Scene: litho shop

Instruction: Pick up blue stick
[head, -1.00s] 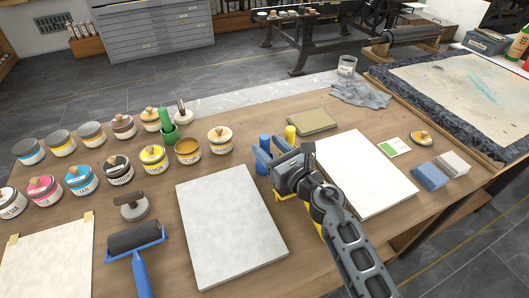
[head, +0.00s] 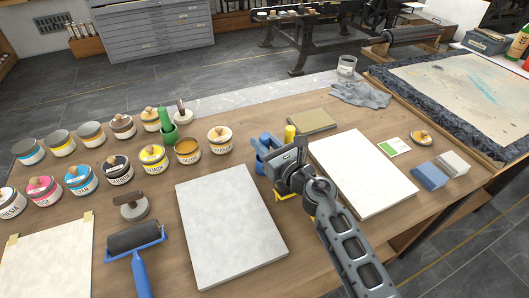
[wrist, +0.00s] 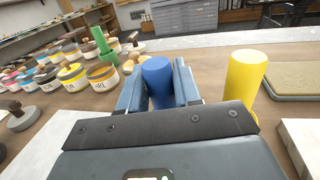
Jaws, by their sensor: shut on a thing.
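The blue stick (wrist: 158,80) is a short upright cylinder between my gripper's two fingers in the wrist view. Its top also shows in the head view (head: 265,138), just beyond the fingers. My gripper (head: 267,155) is shut on it, with one finger on each side; the fingers also show in the wrist view (wrist: 160,88). The lower part of the stick is hidden by the gripper. A yellow stick (head: 290,134) stands upright just right of my gripper, apart from the blue one, and shows in the wrist view (wrist: 245,82).
Several ink tins (head: 187,150) and a green stick (head: 165,120) stand to the left. A pale stone slab (head: 228,225) lies left of my arm and a white slab (head: 365,170) lies right. An olive block (head: 312,121) lies behind the yellow stick.

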